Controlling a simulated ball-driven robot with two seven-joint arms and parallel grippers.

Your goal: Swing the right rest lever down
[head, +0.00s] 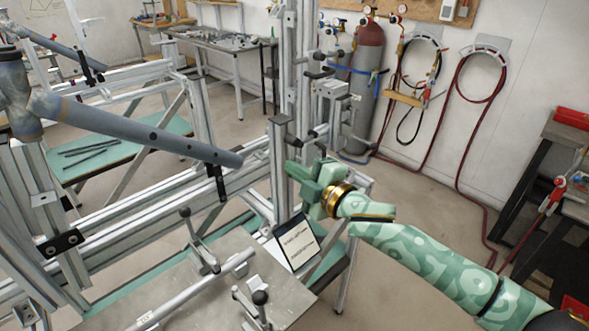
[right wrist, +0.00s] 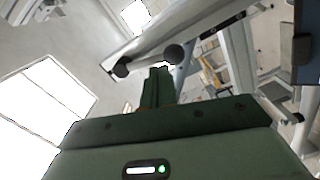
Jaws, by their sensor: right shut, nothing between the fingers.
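My right gripper (head: 296,173) is shut and empty beside the upright metal post in the head view. Its closed green fingers (right wrist: 158,73) also show in the right wrist view. A round dark knob (right wrist: 174,53) lies just beyond the fingertips there; I cannot tell whether they touch. Near the post, a dark handle (head: 295,143) shows close to the gripper; I cannot tell for sure which handle is the right rest lever. Two more levers with dark knobs, one at the left (head: 185,212) and one at the front (head: 260,297), stand on the metal plate. My left gripper is not in view.
A thick grey tube (head: 150,132) crosses the jig from the left and ends near the post (head: 281,180). A tablet-like panel (head: 297,242) leans beside the plate (head: 210,295). Gas cylinders (head: 367,80) stand by the wall. The floor at right is mostly clear.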

